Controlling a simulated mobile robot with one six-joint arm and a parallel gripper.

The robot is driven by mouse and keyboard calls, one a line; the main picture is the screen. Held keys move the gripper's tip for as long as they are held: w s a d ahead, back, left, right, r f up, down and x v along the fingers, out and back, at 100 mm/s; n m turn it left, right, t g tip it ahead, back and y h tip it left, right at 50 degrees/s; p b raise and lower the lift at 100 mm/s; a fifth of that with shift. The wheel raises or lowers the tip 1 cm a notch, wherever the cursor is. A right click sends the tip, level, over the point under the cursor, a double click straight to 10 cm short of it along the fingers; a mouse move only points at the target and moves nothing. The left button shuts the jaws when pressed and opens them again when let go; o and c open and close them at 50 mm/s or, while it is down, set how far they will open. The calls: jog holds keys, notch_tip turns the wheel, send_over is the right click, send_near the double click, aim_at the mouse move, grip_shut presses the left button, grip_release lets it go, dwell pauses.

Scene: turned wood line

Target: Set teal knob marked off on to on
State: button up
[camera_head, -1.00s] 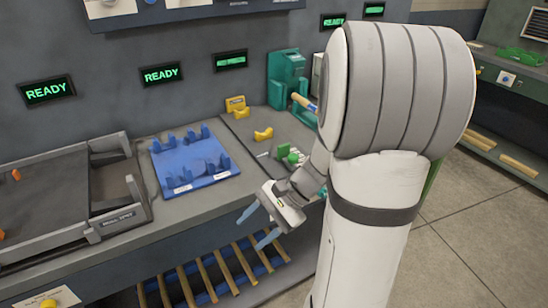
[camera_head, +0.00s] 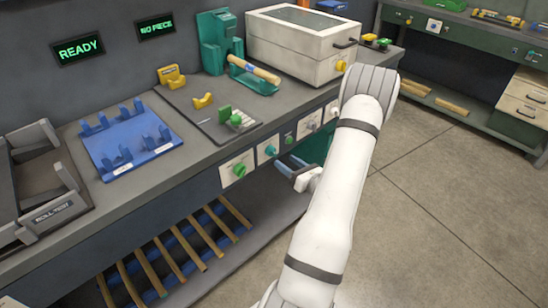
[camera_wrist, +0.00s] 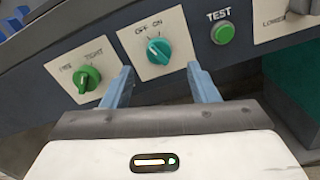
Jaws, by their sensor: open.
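The teal knob (camera_wrist: 159,50) sits on a white plate marked OFF and ON on the bench's front panel. Its pale mark seems to lean up and left, toward OFF. The knob also shows small in the head view (camera_head: 271,151). My gripper (camera_wrist: 159,72) is open and empty, with one blue finger on each side below the knob. The fingertips look apart from the knob, but the gap in depth is hard to judge. In the head view my gripper (camera_head: 284,167) is just in front of the panel, below and right of the teal knob.
A green knob (camera_wrist: 87,78) marked FREE and TIGHT is left of the teal knob. A green TEST button (camera_wrist: 223,33) and a LOWER control (camera_wrist: 300,8) are to the right. A shelf with wooden rods (camera_head: 185,243) lies below. Open floor (camera_head: 440,210) is at right.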

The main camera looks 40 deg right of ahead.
aim_at(275, 155)
jog(key=w, duration=0.5)
jog(key=shift+w+a, duration=0.3)
jog(key=shift+w, duration=0.1)
jog(key=shift+c, duration=0.4)
jog(key=c, duration=0.9)
jog(key=shift+o, duration=0.6)
jog(key=shift+a, duration=0.4)
jog(key=shift+d, duration=0.2)
jog(key=shift+c, duration=0.6)
jog(key=shift+d, duration=0.1)
